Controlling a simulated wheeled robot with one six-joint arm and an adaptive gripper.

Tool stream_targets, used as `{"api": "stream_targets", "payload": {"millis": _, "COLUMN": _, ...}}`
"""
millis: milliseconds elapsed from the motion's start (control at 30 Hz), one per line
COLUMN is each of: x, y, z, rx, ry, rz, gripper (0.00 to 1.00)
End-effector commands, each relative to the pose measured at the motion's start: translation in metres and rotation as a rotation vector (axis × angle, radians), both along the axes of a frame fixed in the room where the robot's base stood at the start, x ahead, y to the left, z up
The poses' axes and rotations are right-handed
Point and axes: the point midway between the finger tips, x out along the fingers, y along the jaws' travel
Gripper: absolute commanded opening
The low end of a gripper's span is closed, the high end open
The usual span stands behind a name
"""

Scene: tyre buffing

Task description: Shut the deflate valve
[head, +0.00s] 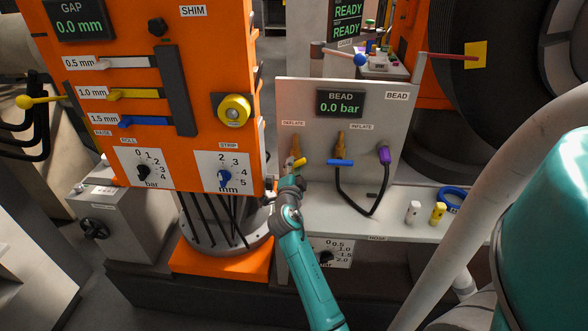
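The deflate valve (295,143) is a brass fitting on the left of the grey BEAD panel (311,97), below a small label. Its yellow lever (300,162) sits slightly tilted, its right end higher. My gripper (291,170) is at the lower left of this lever, very close to it. I cannot tell whether it touches the lever. The fingers are small and partly hidden by my wrist, so their opening is unclear. The inflate valve (340,140), with a level blue lever (340,162), is to the right. The BEAD display (340,103) reads 0.0 bar.
The orange machine (207,80) with gauges and knobs stands close to my gripper's left. A black hose (354,205) hangs from the inflate valve to a purple fitting (384,154). White and yellow caps (438,213) and a blue ring (452,194) lie on the shelf (400,230) at right.

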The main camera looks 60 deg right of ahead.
Motion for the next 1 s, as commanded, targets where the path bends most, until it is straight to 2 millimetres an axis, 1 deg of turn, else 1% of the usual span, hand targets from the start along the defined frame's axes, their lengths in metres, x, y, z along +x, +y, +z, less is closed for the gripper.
{"api": "stream_targets", "payload": {"millis": 267, "x": 0.0, "y": 0.001, "z": 0.0, "rx": 0.0, "ry": 0.001, "rz": 0.0, "gripper": 0.38}}
{"api": "stream_targets", "payload": {"millis": 633, "x": -0.009, "y": 0.022, "z": 0.0, "rx": 0.0, "ry": 0.002, "rz": -0.001, "gripper": 0.38}}
{"api": "stream_targets", "payload": {"millis": 900, "x": -0.01, "y": 0.023, "z": 0.0, "rx": -0.002, "ry": 0.004, "rz": 0.0, "gripper": 0.38}}
{"api": "stream_targets", "payload": {"millis": 1000, "x": -0.01, "y": 0.023, "z": 0.0, "rx": -0.028, "ry": 0.068, "rz": 0.0, "gripper": 0.38}}
